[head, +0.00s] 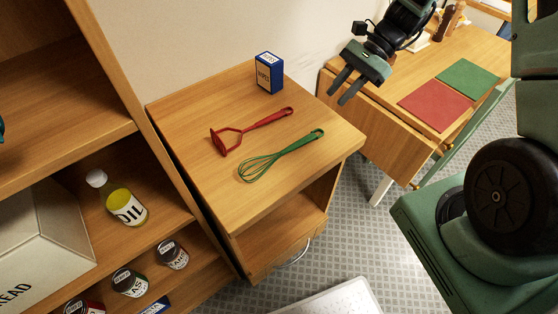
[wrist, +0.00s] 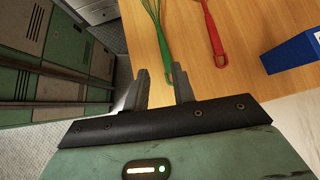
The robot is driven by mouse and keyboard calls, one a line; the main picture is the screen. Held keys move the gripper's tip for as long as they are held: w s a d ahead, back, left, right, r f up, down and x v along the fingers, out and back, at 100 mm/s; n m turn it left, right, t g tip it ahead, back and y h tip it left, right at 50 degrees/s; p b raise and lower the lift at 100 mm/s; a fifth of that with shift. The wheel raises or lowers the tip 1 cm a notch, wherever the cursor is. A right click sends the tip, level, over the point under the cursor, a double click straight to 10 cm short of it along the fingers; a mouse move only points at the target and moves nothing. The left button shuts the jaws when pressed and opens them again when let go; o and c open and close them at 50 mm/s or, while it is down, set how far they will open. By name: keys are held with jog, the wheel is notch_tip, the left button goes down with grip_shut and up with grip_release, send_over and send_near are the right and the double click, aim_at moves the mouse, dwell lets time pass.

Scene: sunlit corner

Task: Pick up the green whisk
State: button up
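The green whisk (head: 276,158) lies flat on top of a small wooden cabinet (head: 190,115) in the head view, its wire end towards the left and its handle towards the right edge. In the wrist view the whisk (wrist: 157,30) shows at the top, handle end nearest the fingers, with the wire end cut off by the frame. My gripper (head: 342,95) is open and empty, in the air to the upper right of the whisk. In the wrist view my gripper's fingers (wrist: 160,82) stand apart with nothing held between them.
A red masher (head: 250,128) lies beside the whisk, and a blue box (head: 268,73) stands at the back of the cabinet top. A wooden table with red (head: 436,105) and green (head: 467,76) mats is at right. Shelves with a bottle (head: 120,200) and cans stand at left.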

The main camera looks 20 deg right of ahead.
jog(key=p, duration=0.3)
send_near(292, 146)
jog(key=shift+s+a+f, duration=0.2)
jog(key=shift+a+f, duration=0.15)
jog(key=shift+a, duration=0.1)
jog(key=shift+s+a+f, duration=0.25)
jog(key=shift+a+f, duration=0.1)
jog(key=shift+a, duration=0.1)
jog(key=shift+w+p+x, duration=0.2)
jog(key=shift+p+x, duration=1.15)
jog(key=shift+x, duration=1.7)
jog(key=shift+d+f, duration=0.1)
jog(key=shift+f, duration=0.05)
jog(key=shift+c, duration=0.4)
grip_shut()
